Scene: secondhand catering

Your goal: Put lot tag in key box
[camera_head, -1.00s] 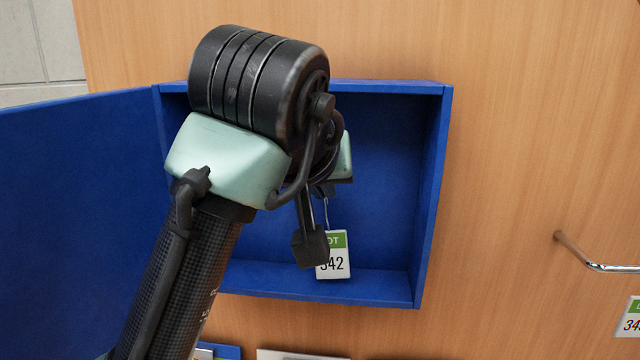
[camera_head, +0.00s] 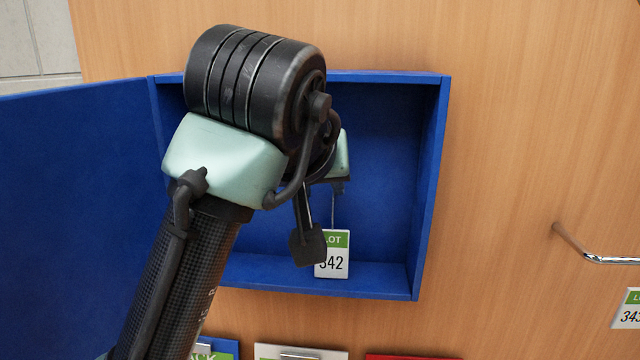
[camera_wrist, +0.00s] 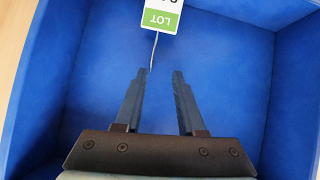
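The blue key box (camera_head: 432,190) is on the wood wall with its door (camera_head: 75,190) swung open to the left. The lot tag (camera_head: 332,262), white with a green band, hangs upright on a thin string inside the box outline, just above its bottom board. In the wrist view the tag (camera_wrist: 163,16) is at the top edge, partly cut off, and its string ends near my left fingertip. My gripper (camera_wrist: 160,73) is inside the box, with a clear gap between its fingers. What holds the string's upper end is not clear. My arm covers part of the box in the head view.
A metal hook rail (camera_head: 600,258) sticks out of the wall on the right, with another lot tag (camera_head: 628,308) below it. Tops of green-and-blue, white (camera_head: 300,352) and red items show at the bottom edge. Bare wood wall lies right of the box.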

